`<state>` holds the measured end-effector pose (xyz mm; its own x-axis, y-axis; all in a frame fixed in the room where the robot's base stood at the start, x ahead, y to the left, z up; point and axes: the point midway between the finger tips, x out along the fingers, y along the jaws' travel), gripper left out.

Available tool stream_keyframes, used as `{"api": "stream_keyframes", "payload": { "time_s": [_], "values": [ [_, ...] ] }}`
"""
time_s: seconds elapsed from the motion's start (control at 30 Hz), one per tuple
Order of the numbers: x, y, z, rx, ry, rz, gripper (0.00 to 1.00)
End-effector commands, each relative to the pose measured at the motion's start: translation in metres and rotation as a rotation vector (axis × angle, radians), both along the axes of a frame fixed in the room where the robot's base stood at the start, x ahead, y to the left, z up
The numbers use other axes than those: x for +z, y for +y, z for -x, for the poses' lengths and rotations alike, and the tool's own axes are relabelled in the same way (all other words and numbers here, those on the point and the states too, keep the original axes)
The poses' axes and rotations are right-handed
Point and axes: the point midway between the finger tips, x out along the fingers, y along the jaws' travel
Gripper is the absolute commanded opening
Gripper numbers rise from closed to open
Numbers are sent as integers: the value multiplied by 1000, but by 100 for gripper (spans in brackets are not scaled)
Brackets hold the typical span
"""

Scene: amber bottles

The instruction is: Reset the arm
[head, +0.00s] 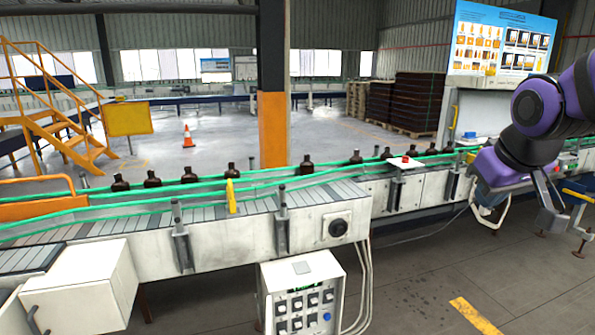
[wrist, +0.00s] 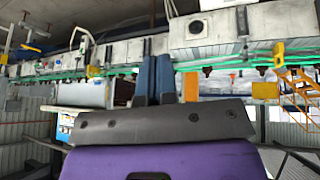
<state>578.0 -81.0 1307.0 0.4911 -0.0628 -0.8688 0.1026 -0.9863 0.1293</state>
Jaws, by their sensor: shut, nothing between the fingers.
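My arm, purple and black, is raised at the right of the head view. In the wrist view my gripper (wrist: 154,62) shows two blue fingers side by side, shut with nothing between them. The wrist picture is upside down, with the conveyor line across it beyond the fingers. In the head view the far end of my arm is in front of the right part of the line, so the fingers are hard to make out there.
A conveyor (head: 240,224) with green rails carries several dark amber bottles, one (head: 307,165) near the middle. A control box (head: 302,292) stands in front. An orange-based column (head: 273,130) rises behind. Open floor (head: 440,275) lies at lower right. A cone (head: 188,136) stands farther back.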

Motion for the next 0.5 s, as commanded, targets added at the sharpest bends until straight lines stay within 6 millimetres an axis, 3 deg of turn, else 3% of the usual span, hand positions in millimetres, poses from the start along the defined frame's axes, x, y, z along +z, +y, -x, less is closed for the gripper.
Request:
{"api": "stream_keyframes", "payload": {
  "time_s": [0.1,0.3,0.5],
  "values": [
    [10,3,40,-32,3,-31,0],
    [14,8,101,-76,25,-84,0],
    [11,11,139,-101,42,-120,0]
  ]
}}
